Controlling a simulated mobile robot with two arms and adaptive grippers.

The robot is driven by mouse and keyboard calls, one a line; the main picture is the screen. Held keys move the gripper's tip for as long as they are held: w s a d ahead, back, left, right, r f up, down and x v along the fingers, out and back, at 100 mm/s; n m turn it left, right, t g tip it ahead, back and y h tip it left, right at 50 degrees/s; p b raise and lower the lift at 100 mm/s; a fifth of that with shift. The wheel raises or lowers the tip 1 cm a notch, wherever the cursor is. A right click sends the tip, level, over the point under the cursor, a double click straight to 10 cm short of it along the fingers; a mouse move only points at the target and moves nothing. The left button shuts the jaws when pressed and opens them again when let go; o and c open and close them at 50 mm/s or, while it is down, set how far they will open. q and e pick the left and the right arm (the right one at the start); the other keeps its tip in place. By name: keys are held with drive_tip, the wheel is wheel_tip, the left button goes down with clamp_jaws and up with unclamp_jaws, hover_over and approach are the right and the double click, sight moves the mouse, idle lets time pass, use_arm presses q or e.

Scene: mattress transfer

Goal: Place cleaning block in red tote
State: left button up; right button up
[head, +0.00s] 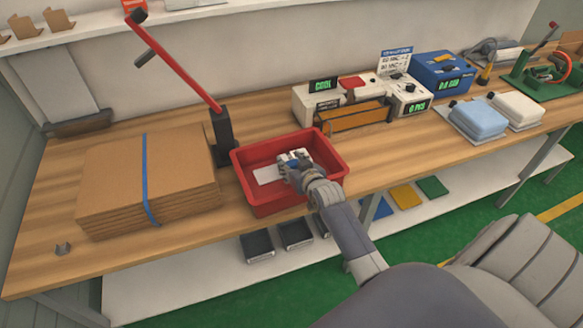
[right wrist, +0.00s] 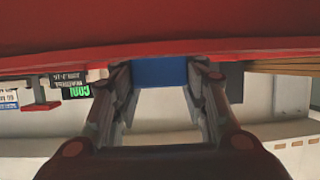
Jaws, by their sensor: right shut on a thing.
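The red tote (head: 258,206) stands on the wooden bench, with a white label or card (head: 268,175) showing inside it. My right gripper (head: 294,160) reaches over the tote's front right side, and its fingers appear within the opening. In the right wrist view my right gripper (right wrist: 160,80) is shut on a blue block (right wrist: 160,70), the cleaning block, held between both fingers. The tote's red wall (right wrist: 160,30) fills the top of that view. I cannot tell whether the block touches the tote floor. My left gripper is not in view.
Left of the tote lies a strapped stack of cardboard (head: 110,185). Behind it stands a black post with a red lever (head: 185,75). Beyond the tote are white devices (head: 315,103), a blue device (head: 440,72) and folded cloths (head: 478,118). Dark trays (head: 257,246) sit on the lower shelf.

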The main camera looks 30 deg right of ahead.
drive_tip(key=shift+f, duration=1.15)
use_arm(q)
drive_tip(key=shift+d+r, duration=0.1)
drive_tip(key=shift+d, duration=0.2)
